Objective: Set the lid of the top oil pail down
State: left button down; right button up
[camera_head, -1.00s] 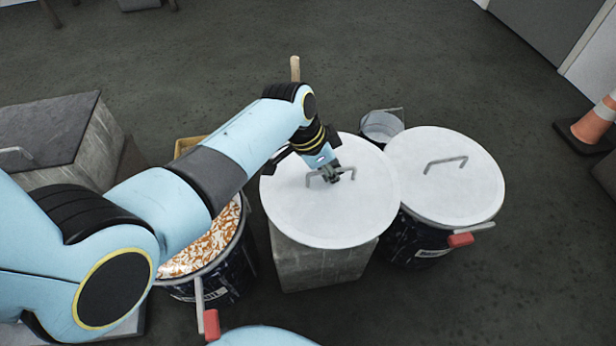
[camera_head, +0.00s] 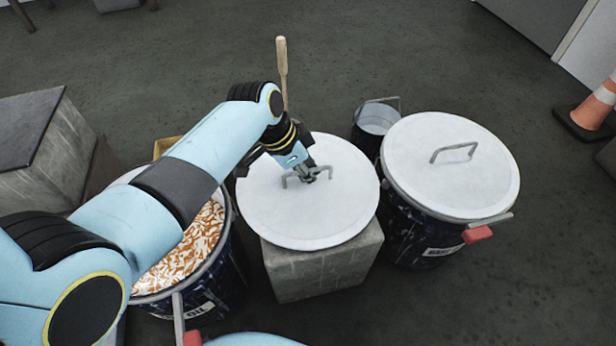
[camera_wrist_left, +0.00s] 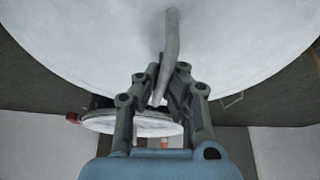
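A round white lid (camera_head: 270,215) with a grey bar handle is level over a grey concrete block (camera_head: 322,272); I cannot tell whether it rests on the block or hangs just above it. My left gripper (camera_head: 308,176) is at the lid's handle. In the left wrist view, the left gripper's fingers (camera_wrist_left: 163,88) are closed around the handle (camera_wrist_left: 172,40), under the lid's pale surface (camera_wrist_left: 90,40). An open dark pail (camera_head: 228,272) with orange and white swirled contents stands left of the block. My right gripper is out of view.
A second dark pail (camera_head: 412,232) with its white lid (camera_head: 450,185) on stands to the right. A small metal bucket (camera_head: 376,118) and a wooden handle (camera_head: 282,75) are behind. A traffic cone (camera_head: 598,105) stands far right. The floor at front right is clear.

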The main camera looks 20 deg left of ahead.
pick_arm(q)
jog(key=shift+r, duration=0.1)
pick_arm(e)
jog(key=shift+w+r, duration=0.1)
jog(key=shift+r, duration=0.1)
pick_arm(q)
jog(key=shift+f, duration=0.2)
jog(key=c, duration=1.5)
grip_release()
jog(key=shift+r, duration=0.3)
jog(key=p+v, duration=0.5)
jog(key=v, duration=0.4)
jog(key=shift+w+r+p, duration=0.1)
jog(key=shift+w+p, duration=0.05)
jog(key=shift+p, duration=0.15)
jog(key=p+v, duration=0.1)
jog(key=v, duration=0.1)
jog(key=shift+s+a+r, duration=0.15)
jog(key=shift+s+r, duration=0.05)
jog(key=shift+s, duration=0.05)
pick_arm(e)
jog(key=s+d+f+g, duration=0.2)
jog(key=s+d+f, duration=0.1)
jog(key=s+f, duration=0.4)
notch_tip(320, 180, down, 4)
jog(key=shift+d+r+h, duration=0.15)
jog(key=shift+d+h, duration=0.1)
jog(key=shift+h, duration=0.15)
